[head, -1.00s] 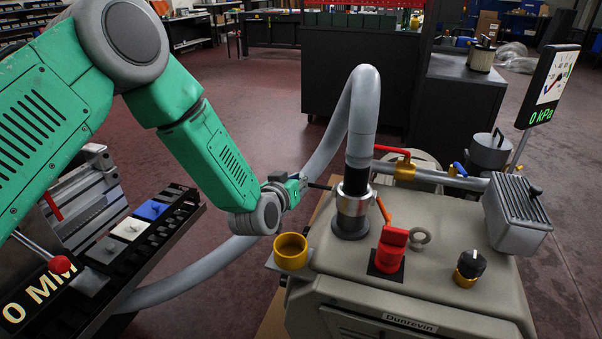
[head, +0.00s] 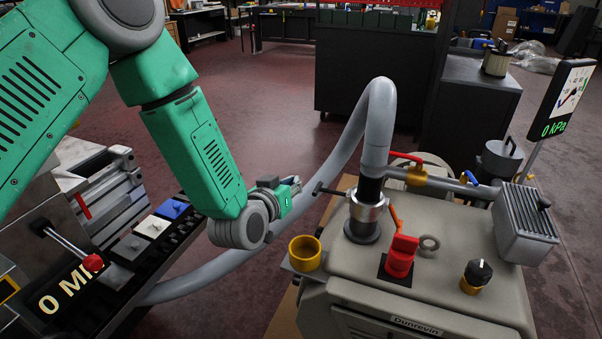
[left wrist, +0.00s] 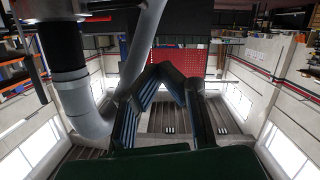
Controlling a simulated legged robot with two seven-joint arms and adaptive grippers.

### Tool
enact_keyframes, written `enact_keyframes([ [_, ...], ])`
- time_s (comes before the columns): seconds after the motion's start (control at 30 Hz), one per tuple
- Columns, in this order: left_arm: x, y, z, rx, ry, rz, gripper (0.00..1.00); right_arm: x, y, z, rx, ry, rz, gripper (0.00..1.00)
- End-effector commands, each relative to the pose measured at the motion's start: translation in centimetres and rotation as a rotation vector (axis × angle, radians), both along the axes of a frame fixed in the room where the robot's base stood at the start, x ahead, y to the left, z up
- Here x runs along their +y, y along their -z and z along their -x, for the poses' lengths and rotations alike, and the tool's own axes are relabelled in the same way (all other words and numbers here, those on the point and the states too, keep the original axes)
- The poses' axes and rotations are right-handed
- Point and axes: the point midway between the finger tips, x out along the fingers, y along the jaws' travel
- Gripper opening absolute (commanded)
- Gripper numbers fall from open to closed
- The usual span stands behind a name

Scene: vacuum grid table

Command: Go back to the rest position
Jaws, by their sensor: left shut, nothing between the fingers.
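My left gripper (head: 296,184) is shut and empty at the end of my green arm. It is just left of the black clamp handle (head: 325,190), with a small gap between them in the head view. The handle belongs to the silver clamp (head: 367,207) around the base of the thick grey hose (head: 379,120) on the vacuum unit (head: 450,260). In the left wrist view the dark fingers (left wrist: 168,72) meet at their tips, with nothing between them. The grey hose (left wrist: 140,60) runs close along their left side. My right gripper is not in view.
The gauge (head: 562,100) at right reads 0 kPa. A red-knobbed lever (head: 93,263) stands at lower left. The hose passes behind my forearm.

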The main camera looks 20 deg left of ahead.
Motion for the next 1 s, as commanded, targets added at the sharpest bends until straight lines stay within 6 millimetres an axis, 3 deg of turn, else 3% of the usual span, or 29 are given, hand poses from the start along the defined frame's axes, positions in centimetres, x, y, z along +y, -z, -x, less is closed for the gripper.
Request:
enact_keyframes([
  [0.3,0.3,-0.1,1.7,0.007,0.001,0.000,0.00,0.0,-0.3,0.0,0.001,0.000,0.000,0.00],
  [0.37,0.3,0.7,2.2,0.033,0.007,-0.006,0.00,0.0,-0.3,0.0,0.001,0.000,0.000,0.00],
  [0.47,0.2,3.8,4.5,0.139,0.030,-0.025,0.00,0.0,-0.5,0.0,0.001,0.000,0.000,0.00],
  [0.57,0.3,8.7,8.9,0.319,0.063,-0.058,0.00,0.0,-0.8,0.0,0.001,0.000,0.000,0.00],
  [0.73,1.6,16.3,19.6,0.686,0.114,-0.125,0.00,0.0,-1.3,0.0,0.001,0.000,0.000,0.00],
  [0.9,3.8,20.0,30.2,1.009,0.137,-0.186,0.00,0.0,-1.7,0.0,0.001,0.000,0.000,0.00],
  [1.0,4.9,20.7,34.7,1.143,0.141,-0.212,0.00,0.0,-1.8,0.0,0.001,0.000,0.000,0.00],
])
